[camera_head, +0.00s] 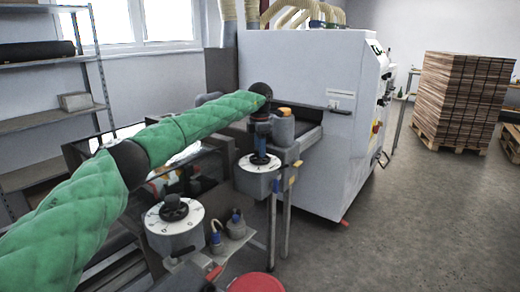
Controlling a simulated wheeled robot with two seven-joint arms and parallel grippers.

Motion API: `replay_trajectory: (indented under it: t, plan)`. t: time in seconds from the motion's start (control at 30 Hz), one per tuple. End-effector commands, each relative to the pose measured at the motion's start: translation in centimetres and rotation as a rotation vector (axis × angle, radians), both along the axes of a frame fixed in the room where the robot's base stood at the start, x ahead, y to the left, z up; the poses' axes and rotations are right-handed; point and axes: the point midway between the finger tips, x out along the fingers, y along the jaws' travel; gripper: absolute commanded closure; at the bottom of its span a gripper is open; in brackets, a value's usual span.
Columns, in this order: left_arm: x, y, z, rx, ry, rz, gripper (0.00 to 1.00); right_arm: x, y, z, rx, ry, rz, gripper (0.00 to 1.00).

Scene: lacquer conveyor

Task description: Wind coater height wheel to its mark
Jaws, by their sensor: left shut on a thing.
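Two dark hand wheels sit on white marked dials on top of grey round housings beside the machine. My left arm, in a green padded sleeve, reaches over to the far wheel (260,162). My left gripper (260,150) points down onto the hub of that wheel and is shut on it. The fingers are small and partly merge with the dark hub. The near wheel (174,207) stands free on its dial (190,221). The marks on both dials are too small to read. My right gripper is not in view.
A large white machine cabinet (300,75) stands just behind the far wheel. Shelves (50,120) stand at left. Stacked boards (462,95) are at right, with open floor before them.

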Motion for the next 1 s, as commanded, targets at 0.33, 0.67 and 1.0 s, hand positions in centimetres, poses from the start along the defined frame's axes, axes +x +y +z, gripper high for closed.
replay_trajectory:
  t: [0.33,0.67,1.0]
  plan:
    - [0.07,0.08,0.11,0.0,-0.002,-0.047,0.85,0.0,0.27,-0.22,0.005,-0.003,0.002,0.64]
    - [0.07,0.09,0.13,0.0,-0.002,-0.047,0.57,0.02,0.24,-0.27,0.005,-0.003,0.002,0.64]
    - [0.03,0.02,0.07,0.0,-0.001,-0.047,0.41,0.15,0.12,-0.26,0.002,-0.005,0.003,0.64]
